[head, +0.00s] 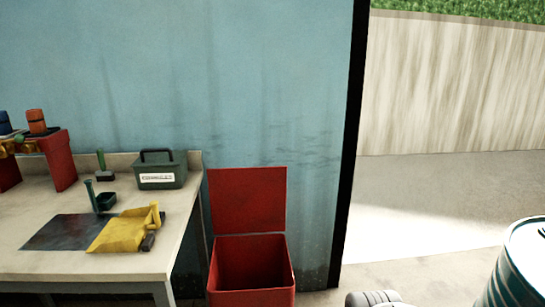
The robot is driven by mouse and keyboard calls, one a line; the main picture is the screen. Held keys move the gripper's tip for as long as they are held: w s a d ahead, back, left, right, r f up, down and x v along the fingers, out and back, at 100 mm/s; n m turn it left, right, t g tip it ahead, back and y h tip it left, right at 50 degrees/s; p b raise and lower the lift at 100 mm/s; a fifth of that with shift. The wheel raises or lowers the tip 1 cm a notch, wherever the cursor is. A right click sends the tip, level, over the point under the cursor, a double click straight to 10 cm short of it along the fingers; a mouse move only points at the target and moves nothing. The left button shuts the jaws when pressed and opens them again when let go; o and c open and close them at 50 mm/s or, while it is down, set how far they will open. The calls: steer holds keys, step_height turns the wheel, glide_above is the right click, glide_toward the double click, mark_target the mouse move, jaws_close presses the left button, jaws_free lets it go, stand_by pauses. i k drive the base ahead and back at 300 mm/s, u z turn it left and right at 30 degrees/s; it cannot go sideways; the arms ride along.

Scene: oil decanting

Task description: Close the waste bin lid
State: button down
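The red waste bin (252,298) stands on the floor against the blue wall, just right of the table. Its square red lid (247,200) is open and stands upright at the back of the bin. The inside of the bin shows and looks dark and empty as far as I can see; its bottom is hidden. A rounded grey part at the bottom edge, right of the bin, may belong to my arm. My gripper's fingers are not in view.
A teal drum (522,265) stands at the lower right. Floor between bin and drum looks open.

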mark_target(247, 199)
steer(key=u, duration=0.1)
steer(key=i, duration=0.9)
steer(key=u, duration=0.3)
